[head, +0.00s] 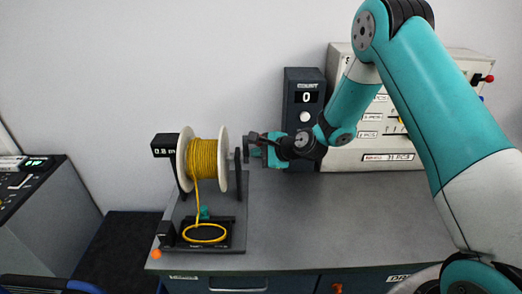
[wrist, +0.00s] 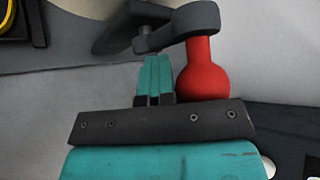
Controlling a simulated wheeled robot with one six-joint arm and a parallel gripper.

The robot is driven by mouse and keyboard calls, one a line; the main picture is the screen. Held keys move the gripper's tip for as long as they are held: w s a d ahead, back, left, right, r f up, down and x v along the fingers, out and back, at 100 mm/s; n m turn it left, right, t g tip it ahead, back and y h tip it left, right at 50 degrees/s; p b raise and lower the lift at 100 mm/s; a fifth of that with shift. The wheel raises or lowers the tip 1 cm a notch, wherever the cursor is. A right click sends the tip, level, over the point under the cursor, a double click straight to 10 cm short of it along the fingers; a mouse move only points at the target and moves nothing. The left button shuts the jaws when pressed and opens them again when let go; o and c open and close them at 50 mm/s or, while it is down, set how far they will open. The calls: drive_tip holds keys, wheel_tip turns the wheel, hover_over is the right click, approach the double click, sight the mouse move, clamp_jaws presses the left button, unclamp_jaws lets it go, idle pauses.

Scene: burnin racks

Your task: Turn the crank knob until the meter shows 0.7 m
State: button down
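The meter (head: 165,146) is a small black box left of the spool in the head view and appears to read 0.8 m. The spool (head: 203,160) has white flanges and carries yellow cable. The crank (head: 246,149) is a dark arm on the spool's right side. Its red crank knob (wrist: 203,72) shows in the wrist view. My gripper (wrist: 156,80) has its teal fingers together, just left of the knob and under the crank arm. The knob is beside the fingers, not between them; I cannot tell whether they touch. In the head view my gripper (head: 256,151) is at the crank.
Yellow cable hangs from the spool into a loop (head: 205,233) on a black plate at the stand's front. A dark counter box (head: 304,80) reading 0 and a beige panel (head: 455,62) stand behind my arm. The grey bench top (head: 325,215) is clear at centre.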

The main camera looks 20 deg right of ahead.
drive_tip(key=shift+a+r+y, duration=0.1)
drive_tip(key=shift+a+y, duration=0.2)
drive_tip(key=shift+a, duration=0.2)
drive_tip(key=shift+s+a+f+b, duration=0.25)
drive_tip(key=shift+s+f+b, duration=0.1)
drive_tip(key=shift+s, duration=0.4)
drive_tip(key=shift+s+a+f, duration=0.1)
drive_tip(key=shift+s, duration=0.3)
drive_tip(key=shift+s+a+f+b, duration=0.2)
drive_tip(key=shift+s+b, duration=0.1)
drive_tip(key=shift+s, duration=0.3)
drive_tip(key=shift+s+a+f+b, duration=0.2)
drive_tip(key=shift+s+b, duration=0.05)
drive_tip(key=shift+s, duration=0.35)
drive_tip(key=shift+s+a+f+b, duration=0.25)
drive_tip(key=shift+s+b, duration=0.1)
drive_tip(key=shift+s, duration=0.25)
drive_tip(key=shift+s+a+f+b, duration=0.1)
drive_tip(key=shift+s+f+b, duration=0.1)
drive_tip(key=shift+s+b, duration=0.25)
drive_tip(key=c, duration=1.4)
unclamp_jaws()
drive_tip(key=shift+s, duration=0.15)
drive_tip(key=shift+r, duration=0.1)
